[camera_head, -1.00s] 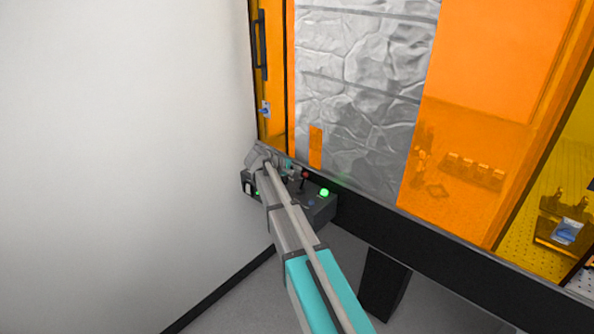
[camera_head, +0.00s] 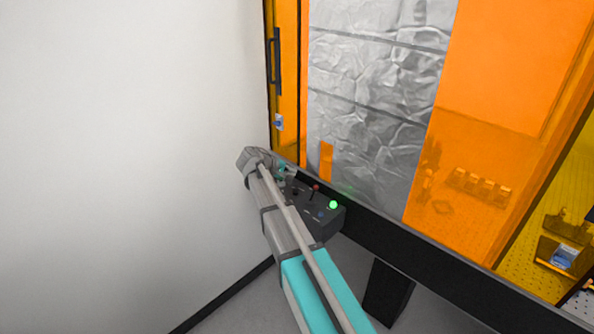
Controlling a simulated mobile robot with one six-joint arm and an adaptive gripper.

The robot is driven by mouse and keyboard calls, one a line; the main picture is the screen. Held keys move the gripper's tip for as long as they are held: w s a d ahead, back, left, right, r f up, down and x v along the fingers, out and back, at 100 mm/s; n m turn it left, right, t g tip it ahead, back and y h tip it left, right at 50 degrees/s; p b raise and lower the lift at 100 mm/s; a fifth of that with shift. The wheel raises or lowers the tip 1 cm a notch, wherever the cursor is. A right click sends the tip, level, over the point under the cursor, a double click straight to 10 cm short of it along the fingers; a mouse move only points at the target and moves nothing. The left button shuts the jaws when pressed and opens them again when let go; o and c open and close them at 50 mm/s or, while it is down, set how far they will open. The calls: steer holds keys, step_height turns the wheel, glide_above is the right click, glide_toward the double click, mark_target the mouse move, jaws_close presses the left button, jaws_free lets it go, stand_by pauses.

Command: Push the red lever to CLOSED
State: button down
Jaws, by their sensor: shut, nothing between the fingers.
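The red lever (camera_head: 316,188) is a small red-tipped stick standing up from a black control box (camera_head: 328,222) below the orange enclosure. My gripper (camera_head: 289,172) is small in the view, to the left of the lever and apart from it in the picture. It looks shut and empty, with its fingers toward the box. My arm crosses in front of the box's left part and hides it. The labels by the lever are too small to read.
A green lit button (camera_head: 333,205) sits right of the lever. The enclosure's orange panels (camera_head: 490,80) and crinkled silver sheet (camera_head: 375,100) rise behind the box. A white wall (camera_head: 120,140) is close on the left. A black leg (camera_head: 388,287) stands below the enclosure.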

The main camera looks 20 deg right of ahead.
steer(key=shift+s+a+r+p, duration=0.25)
steer(key=shift+a+r+p, duration=0.5)
steer(key=shift+r, duration=0.25)
steer(key=s+a+f+m+g+y, duration=0.1)
steer(key=s+a+f+y, duration=0.1)
steer(key=s, duration=0.7)
steer(key=s+a+f+m+g+y, duration=0.1)
steer(key=s+y, duration=0.4)
steer(key=s, duration=0.5)
steer(key=s+a+f+m+g+y, duration=0.1)
steer(key=s+a+f+m+y, duration=0.2)
steer(key=s, duration=0.7)
step_height(320, 180, down, 2)
steer(key=shift+s+a+f+g, duration=0.1)
steer(key=shift+s+a+g, duration=0.15)
steer(key=shift+a, duration=0.25)
steer(key=shift+w, duration=0.1)
